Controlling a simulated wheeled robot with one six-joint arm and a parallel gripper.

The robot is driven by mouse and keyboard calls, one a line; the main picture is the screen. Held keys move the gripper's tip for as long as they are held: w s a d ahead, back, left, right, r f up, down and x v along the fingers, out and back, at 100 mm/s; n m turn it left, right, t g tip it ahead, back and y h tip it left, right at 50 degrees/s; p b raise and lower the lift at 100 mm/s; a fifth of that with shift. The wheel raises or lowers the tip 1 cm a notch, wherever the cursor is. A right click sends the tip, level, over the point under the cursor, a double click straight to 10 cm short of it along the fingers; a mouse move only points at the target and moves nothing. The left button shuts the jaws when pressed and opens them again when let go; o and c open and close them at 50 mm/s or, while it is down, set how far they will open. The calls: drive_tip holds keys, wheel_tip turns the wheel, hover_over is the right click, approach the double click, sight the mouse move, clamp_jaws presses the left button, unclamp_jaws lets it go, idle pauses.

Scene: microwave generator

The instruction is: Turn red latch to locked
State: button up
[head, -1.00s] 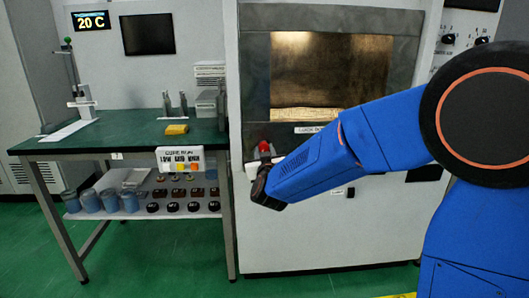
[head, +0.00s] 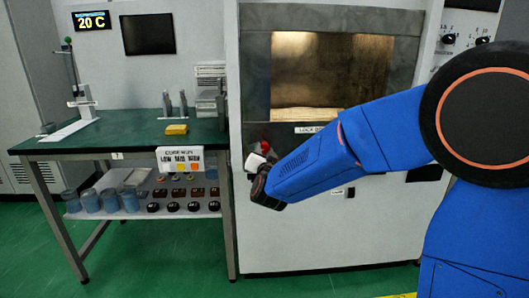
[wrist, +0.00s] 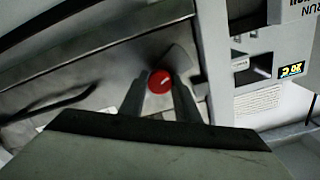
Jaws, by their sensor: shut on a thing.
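The red latch (head: 264,145) shows in the head view at the lower left of the microwave generator's door (head: 262,75), just past the end of my arm. In the wrist view the round red knob of the latch (wrist: 160,82) sits between the two grey fingers of my gripper (wrist: 161,90). The fingers are shut on it from both sides. In the head view my gripper (head: 257,159) is tilted at the latch, and the wrist partly hides it. A light mark shows on the knob; I cannot tell its locked or unlocked position.
The green floor in front is clear.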

drive_tip(key=m, duration=0.5)
drive_tip(key=shift+m, duration=0.3)
drive_tip(key=m, duration=0.5)
drive_tip(key=shift+m, duration=0.3)
drive_tip(key=o, duration=1)
drive_tip(key=shift+o, duration=0.2)
drive_tip(key=s, duration=1.7)
drive_tip(key=shift+s, duration=0.25)
